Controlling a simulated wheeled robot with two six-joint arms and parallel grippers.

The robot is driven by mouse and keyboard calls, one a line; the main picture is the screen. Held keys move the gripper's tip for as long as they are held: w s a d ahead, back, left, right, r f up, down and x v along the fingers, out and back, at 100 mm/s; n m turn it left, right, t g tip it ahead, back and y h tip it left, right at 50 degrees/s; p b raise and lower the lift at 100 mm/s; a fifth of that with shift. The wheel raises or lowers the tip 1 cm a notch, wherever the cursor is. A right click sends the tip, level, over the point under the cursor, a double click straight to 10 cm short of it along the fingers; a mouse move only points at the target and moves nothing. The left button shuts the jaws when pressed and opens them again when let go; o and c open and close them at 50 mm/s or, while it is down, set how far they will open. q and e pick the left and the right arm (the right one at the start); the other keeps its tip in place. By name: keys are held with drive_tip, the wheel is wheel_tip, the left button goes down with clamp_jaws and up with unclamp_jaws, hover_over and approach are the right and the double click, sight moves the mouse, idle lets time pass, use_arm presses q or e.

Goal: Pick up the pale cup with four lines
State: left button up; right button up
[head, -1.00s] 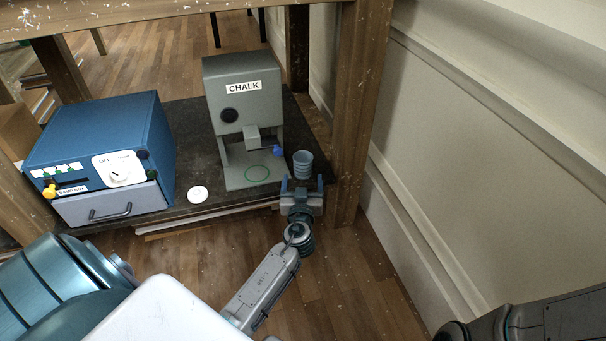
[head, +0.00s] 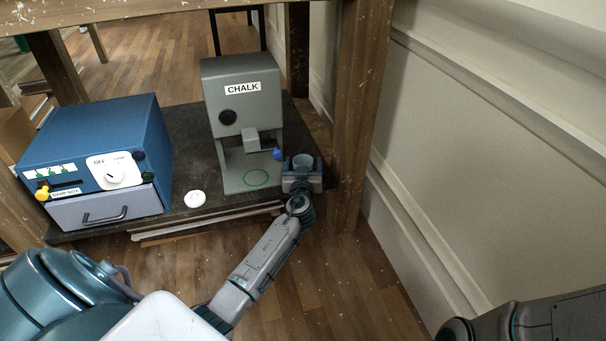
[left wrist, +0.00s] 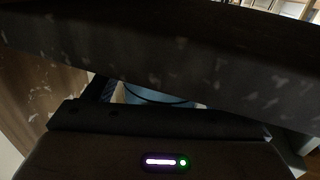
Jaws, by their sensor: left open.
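The pale blue cup (head: 303,160) stands at the right end of the dark low shelf, just right of the grey CHALK machine. Its lower part is hidden by my gripper in the head view. My left gripper (head: 302,166) is at the cup, open, with one finger on either side of it. I cannot tell if the fingers touch it. In the left wrist view a strip of the blue cup (left wrist: 150,95) with a dark line shows below a dark flecked beam; the rest is hidden. I cannot count the cup's lines. My right gripper is out of view.
The grey CHALK machine (head: 240,110), with a blue knob and green ring, stands close left of the cup. A wooden post (head: 357,120) rises close on the right. A blue box with a drawer (head: 105,160) and a white disc (head: 195,199) are farther left.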

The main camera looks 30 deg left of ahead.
use_arm(q)
drive_tip(key=shift+w+a, duration=0.15)
drive_tip(key=shift+w, duration=0.05)
drive_tip(key=c, duration=1.1)
drive_tip(key=shift+r, duration=0.2)
